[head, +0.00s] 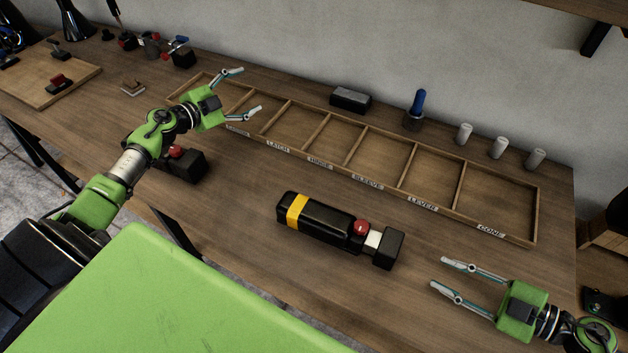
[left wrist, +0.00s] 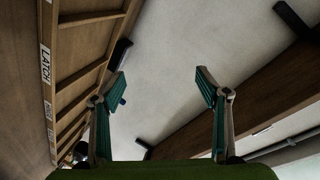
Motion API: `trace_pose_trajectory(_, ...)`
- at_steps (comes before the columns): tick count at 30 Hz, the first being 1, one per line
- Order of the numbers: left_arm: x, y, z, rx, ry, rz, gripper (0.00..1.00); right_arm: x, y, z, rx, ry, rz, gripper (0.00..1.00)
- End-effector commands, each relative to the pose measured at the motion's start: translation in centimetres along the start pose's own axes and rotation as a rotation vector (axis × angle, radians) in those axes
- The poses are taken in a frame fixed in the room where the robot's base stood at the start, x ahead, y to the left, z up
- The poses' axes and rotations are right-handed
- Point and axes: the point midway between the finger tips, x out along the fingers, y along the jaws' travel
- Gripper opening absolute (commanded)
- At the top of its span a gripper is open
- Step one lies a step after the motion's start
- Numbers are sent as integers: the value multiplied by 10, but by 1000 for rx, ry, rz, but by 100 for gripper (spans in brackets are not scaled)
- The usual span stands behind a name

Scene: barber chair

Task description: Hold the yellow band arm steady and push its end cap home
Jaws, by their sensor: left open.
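The yellow band arm (head: 318,220) is a black block with a yellow band near its left end, lying on the table in the middle of the head view. A red knob sits near its right end. Its black end cap (head: 388,249) is at the right, with a pale section showing between cap and body. My left gripper (head: 251,92) is open and empty above the divided tray, apart from the arm; its fingers also show in the left wrist view (left wrist: 160,85). My right gripper (head: 452,273) is open and empty, right of the end cap and not touching it.
A divided wooden tray (head: 478,229) with labelled compartments runs behind the arm. Another black block with a red knob (head: 184,161) is partly behind my left arm. A dark box (head: 350,99), a blue-handled tool (head: 417,108) and pale cylinders (head: 498,148) stand along the wall.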

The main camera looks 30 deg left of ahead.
Motion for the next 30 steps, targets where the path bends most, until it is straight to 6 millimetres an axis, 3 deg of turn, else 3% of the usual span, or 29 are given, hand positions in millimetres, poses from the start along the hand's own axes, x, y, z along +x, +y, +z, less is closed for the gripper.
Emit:
trace_pose_trajectory(1, 10, 12, -29, 84, 58, 48, 68, 0, 0, 0, 0, 0, 0, 28)
trace_pose_trajectory(8, 30, 82, -145, 535, 342, 263, 68, 0, 0, 0, 0, 0, 0, 28)
trace_pose_trajectory(12, 22, 133, -211, 876, 564, 383, 68, 0, 0, 0, 0, 0, 0, 28)
trace_pose_trajectory(16, -4, 185, -263, 1275, 828, 488, 68, 0, 0, 0, 0, 0, 0, 28)
trace_pose_trajectory(18, -25, 212, -281, 1534, 1004, 545, 68, 0, 0, 0, 0, 0, 0, 28)
trace_pose_trajectory(21, -57, 239, -289, 1888, 1256, 619, 68, 0, 0, 0, 0, 0, 0, 28)
trace_pose_trajectory(24, -85, 250, -282, 2197, 1498, 692, 68, 0, 0, 0, 0, 0, 0, 28)
trace_pose_trajectory(27, -106, 248, -270, 2430, 1711, 764, 68, 0, 0, 0, 0, 0, 0, 28)
trace_pose_trajectory(28, -111, 246, -267, -2475, -1759, -783, 68, 0, 0, 0, 0, 0, 0, 28)
trace_pose_trajectory(30, -121, 240, -259, -2335, -1698, -753, 68, 0, 0, 0, 0, 0, 0, 28)
